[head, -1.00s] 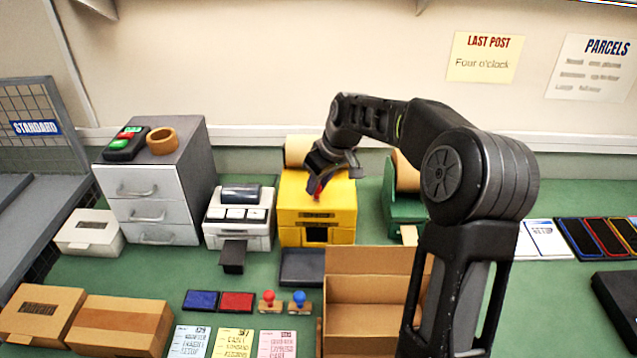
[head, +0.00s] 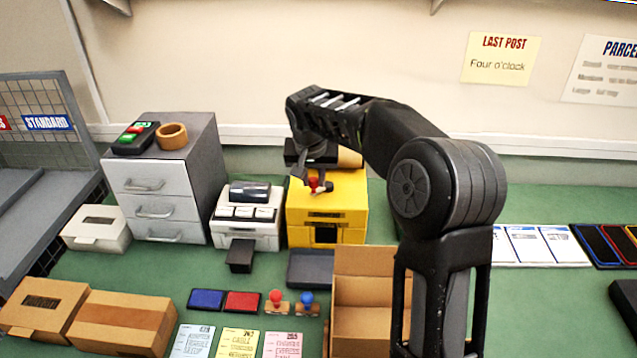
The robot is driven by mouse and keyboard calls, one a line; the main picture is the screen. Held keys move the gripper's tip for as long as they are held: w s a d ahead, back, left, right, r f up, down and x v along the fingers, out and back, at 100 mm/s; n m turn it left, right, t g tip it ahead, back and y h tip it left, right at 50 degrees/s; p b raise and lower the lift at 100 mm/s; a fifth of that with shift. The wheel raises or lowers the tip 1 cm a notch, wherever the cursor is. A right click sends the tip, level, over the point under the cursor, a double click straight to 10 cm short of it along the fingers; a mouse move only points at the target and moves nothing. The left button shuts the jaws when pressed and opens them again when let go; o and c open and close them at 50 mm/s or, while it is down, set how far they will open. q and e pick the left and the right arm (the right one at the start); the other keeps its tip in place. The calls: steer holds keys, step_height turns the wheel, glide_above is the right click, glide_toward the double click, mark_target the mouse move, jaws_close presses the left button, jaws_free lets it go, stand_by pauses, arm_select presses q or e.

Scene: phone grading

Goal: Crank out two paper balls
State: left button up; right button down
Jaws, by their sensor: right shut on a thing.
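The yellow machine (head: 327,215) stands on the green bench at centre, with a dark slot low in its front and a paper roll (head: 349,158) behind its top. My right gripper (head: 313,183) is over the top of the yellow machine and shut on its red crank handle (head: 314,186). My wrist hides part of the crank and roll. No paper ball shows in the slot or in the grey tray (head: 311,268) in front of it. My left gripper is not in view.
A white machine (head: 246,217) stands close on the left, beside a grey drawer unit (head: 158,190). An open cardboard box (head: 362,297) is in front, near my right forearm. Ink pads and two stamps (head: 276,300) lie nearby.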

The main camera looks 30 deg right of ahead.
steer(key=shift+w+a+m+h, duration=0.15)
steer(key=shift+w+m+h, duration=0.25)
steer(key=shift+m, duration=0.6)
steer(key=shift+w+m+g, duration=0.5)
steer(key=shift+m, duration=0.4)
steer(key=m, duration=0.1)
steer(key=w+m+g+p, duration=0.1)
steer(key=m+p, duration=0.1)
steer(key=shift+w+d+r+m+h, duration=0.1)
steer(key=shift+w+d+m+h, duration=0.2)
steer(key=shift+h, duration=0.1)
steer(key=shift+w+d+m+g+p, duration=0.2)
steer(key=shift+w+m+g+p, duration=0.2)
steer(key=shift+m, duration=0.5)
steer(key=shift+w+d+m+g+p, duration=0.25)
steer(key=shift+m+g, duration=0.25)
steer(key=shift+m, duration=0.4)
steer(key=c, duration=1.2)
jaws_free()
steer(key=shift+c, duration=0.2)
